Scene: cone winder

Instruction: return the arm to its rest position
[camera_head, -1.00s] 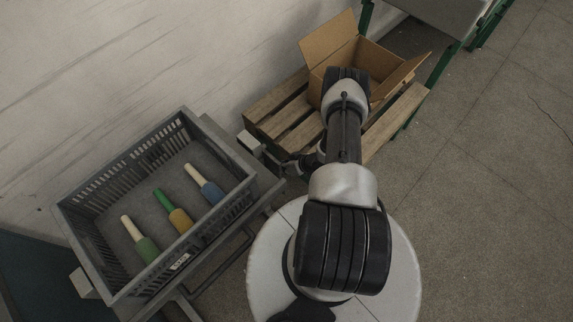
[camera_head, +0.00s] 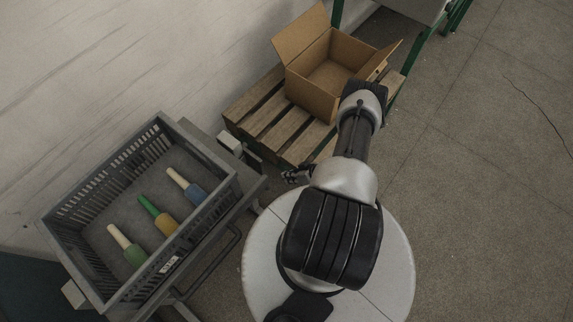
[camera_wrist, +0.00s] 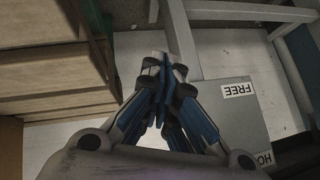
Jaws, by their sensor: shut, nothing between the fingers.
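My gripper (camera_wrist: 166,75) is shut and empty in the wrist view, its blue and black fingers together. In the head view my gripper (camera_head: 292,175) is small and partly hidden by my arm, low between the grey crate and the pallet. My arm rises above my round white base and bends toward the pallet, its elbow in front of the pallet's right part.
A grey crate (camera_head: 222,190) at left holds several coloured cones. An open, empty cardboard box (camera_head: 310,97) stands on a wooden pallet (camera_head: 258,118). Grey panels with a FREE label (camera_wrist: 238,90) are close by my gripper. Floor at right (camera_head: 470,190) is clear.

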